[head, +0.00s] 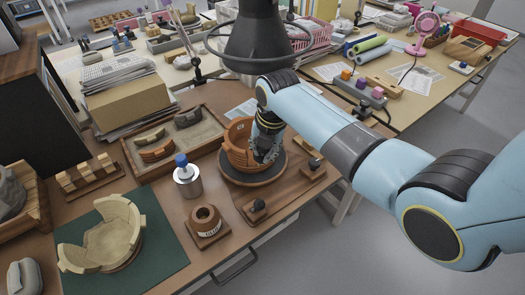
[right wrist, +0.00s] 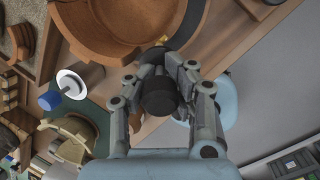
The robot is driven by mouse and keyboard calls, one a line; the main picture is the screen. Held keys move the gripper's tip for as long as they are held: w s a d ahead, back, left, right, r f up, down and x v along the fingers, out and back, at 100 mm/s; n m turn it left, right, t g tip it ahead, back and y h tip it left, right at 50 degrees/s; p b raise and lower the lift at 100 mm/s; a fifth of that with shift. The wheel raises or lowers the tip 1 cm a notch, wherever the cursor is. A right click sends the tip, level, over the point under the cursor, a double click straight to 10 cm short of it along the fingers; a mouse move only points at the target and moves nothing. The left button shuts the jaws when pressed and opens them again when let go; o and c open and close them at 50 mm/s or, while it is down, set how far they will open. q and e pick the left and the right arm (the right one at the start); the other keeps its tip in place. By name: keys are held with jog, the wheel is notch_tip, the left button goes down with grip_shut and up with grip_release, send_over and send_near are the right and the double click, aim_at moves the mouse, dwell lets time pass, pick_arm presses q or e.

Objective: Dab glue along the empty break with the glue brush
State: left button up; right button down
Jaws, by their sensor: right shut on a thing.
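The broken terracotta pot (head: 237,150) stands on a dark round turntable (head: 240,181); its wall has an open gap toward my right arm. My right gripper (head: 268,146) is at the pot's right side, partly hiding the gap. In the right wrist view the gripper (right wrist: 160,82) is shut on a dark, thick handle (right wrist: 160,98), which appears to be the glue brush. A small pale tip shows just beyond the fingers, close to the pot (right wrist: 95,38); I cannot tell whether it touches the break. My left gripper is out of view.
A sherd tray (head: 136,171) lies behind. A cream broken vessel (head: 112,236) sits on a green mat.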

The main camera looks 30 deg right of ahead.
jog(key=shift+s+d, duration=0.2)
jog(key=shift+d, duration=0.35)
jog(key=shift+w+d+b, duration=0.55)
jog(key=shift+w+d, duration=0.1)
jog(key=shift+d, duration=2.1)
jog(key=p+v, duration=0.7)
jog(key=v, duration=0.2)
jog(key=shift+p, duration=0.35)
jog(key=shift+w, duration=0.1)
